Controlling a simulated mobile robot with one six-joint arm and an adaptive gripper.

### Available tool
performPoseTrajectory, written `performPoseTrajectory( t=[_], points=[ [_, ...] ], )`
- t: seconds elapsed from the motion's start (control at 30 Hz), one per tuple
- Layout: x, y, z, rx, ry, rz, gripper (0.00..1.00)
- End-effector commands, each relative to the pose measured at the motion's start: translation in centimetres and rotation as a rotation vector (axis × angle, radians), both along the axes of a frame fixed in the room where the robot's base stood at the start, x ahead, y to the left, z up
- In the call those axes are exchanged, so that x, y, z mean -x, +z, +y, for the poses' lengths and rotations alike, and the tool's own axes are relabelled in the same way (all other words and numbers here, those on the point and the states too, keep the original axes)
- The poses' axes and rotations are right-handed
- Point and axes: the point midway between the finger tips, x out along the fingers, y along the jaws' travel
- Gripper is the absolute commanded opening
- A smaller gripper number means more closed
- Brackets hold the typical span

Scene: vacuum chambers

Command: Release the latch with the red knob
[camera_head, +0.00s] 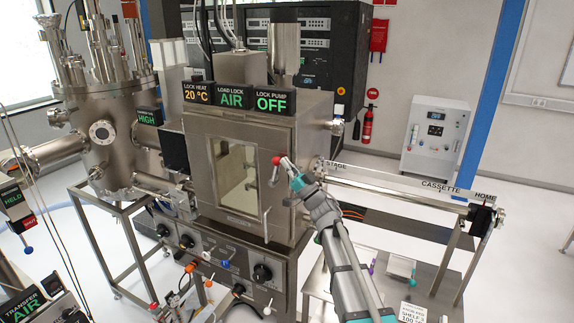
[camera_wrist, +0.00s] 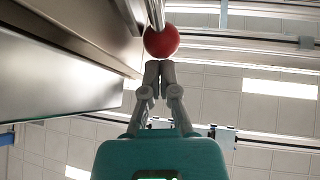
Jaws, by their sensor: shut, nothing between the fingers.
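The latch's red knob (camera_head: 277,160) is at the upper right of the load lock door (camera_head: 236,180), on the end of a metal lever (camera_head: 273,176). In the wrist view the red knob (camera_wrist: 161,41) is just beyond my fingertips, on a metal rod. My gripper (camera_head: 287,166) is shut, with its fingers together and nothing between them. In the wrist view my gripper (camera_wrist: 158,68) has its tips right at the knob's lower edge; I cannot tell whether they touch it. The door looks closed, with a window and a vertical handle (camera_head: 266,222) at its lower right.
Display signs (camera_head: 229,99) sit on top of the chamber. A transfer rail (camera_head: 400,184) runs right from the chamber, behind my arm. A control panel (camera_head: 225,262) with knobs is below the door. A bench (camera_head: 440,285) stands at the lower right. The floor at right is clear.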

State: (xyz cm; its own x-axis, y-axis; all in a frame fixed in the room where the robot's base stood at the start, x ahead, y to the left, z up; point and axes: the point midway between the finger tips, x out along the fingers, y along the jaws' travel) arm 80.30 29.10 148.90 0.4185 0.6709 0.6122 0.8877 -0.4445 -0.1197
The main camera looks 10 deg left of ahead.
Motion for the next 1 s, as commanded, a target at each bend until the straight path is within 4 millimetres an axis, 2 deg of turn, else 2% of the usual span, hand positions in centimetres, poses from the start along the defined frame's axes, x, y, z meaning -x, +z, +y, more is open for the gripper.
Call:
performPoseTrajectory(
  t=[0.4,0.8,1.0],
  points=[
    [-0.27,0.55,0.99,0.0,0.001,-0.001,0.0],
    [-0.22,0.53,1.02,0.0,0.001,-0.001,0.0],
    [0.01,0.58,0.41,0.0,0.001,-0.001,0.0]
  ],
)
